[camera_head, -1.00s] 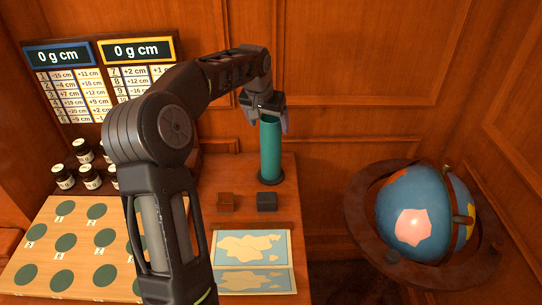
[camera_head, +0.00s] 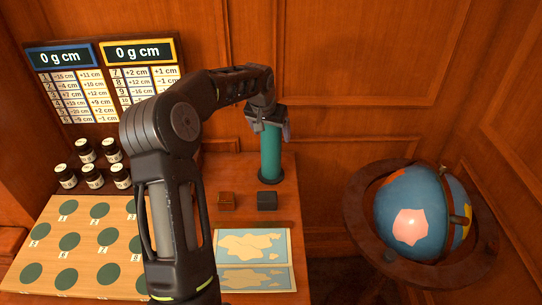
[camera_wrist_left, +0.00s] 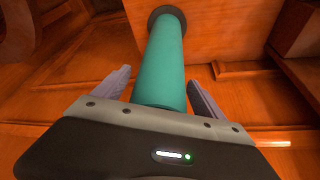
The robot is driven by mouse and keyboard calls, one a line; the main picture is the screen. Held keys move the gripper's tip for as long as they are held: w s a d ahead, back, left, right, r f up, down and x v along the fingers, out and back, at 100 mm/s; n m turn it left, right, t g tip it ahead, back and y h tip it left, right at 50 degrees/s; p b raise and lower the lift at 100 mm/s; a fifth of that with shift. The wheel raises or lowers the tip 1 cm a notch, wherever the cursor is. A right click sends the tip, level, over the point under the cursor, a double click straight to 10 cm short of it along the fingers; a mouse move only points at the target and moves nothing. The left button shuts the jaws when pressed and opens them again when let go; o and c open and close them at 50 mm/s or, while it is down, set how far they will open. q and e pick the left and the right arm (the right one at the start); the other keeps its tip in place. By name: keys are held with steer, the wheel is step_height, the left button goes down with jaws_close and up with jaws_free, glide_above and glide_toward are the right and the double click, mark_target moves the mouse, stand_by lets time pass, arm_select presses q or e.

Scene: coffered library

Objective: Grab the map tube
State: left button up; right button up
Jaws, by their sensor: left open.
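The map tube (camera_head: 271,155) is a teal cylinder standing upright in a dark round base on the wooden desk in the head view. My left gripper (camera_head: 270,122) is open at the upper part of the tube and hides its top. In the left wrist view the tube (camera_wrist_left: 163,65) runs between the two grey fingers of the left gripper (camera_wrist_left: 160,95). A gap shows between the tube and each finger. My right gripper is not in view.
Two small blocks, one brown (camera_head: 226,201) and one dark (camera_head: 267,200), sit in front of the tube. A map sheet (camera_head: 240,262) lies nearer. Several dark jars (camera_head: 92,176) and a board with green discs (camera_head: 50,215) are left. A globe (camera_head: 415,215) stands right.

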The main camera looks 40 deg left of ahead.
arm_select(q)
steer(key=shift+c, duration=0.2)
jaws_close()
stand_by(0.7)
